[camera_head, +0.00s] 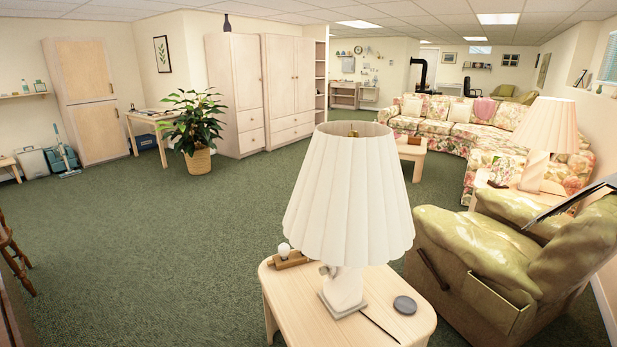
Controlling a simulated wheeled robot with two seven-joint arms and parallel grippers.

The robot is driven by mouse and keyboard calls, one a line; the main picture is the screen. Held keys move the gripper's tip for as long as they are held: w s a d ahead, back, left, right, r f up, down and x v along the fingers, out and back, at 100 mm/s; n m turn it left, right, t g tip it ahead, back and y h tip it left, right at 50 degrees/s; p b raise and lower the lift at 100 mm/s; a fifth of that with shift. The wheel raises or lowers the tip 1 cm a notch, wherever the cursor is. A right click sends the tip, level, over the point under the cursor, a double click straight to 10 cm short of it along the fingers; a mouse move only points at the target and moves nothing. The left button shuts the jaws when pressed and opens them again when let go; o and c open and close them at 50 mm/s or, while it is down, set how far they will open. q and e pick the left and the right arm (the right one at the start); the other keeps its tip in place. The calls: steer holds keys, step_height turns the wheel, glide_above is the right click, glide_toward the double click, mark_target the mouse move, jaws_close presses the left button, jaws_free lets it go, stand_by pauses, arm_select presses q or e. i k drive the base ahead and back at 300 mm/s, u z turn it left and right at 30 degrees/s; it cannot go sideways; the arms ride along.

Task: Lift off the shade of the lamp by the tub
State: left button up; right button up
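A lamp with a cream pleated shade (348,195) stands upright on the near pale wooden table (290,318). The shade sits on the lamp, with a brass fitting (352,131) showing in its open top. The white lamp base (343,290) shows below it on a square foot. A second lamp with a cream shade (547,125) stands farther back at the right, on a side table beside the green armchair (490,255). I cannot clearly make out a tub. Neither of my grippers is in view.
On the near table are a white bulb (284,250) in a wooden holder (290,261), a dark round disc (405,305) and a thin dark stick (380,326). A floral sofa (450,120) stands behind. Open green carpet (150,240) lies to the left.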

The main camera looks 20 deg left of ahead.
mark_target(348, 206)
steer(key=u, duration=0.1)
steer(key=i, duration=0.85)
steer(key=z, duration=0.25)
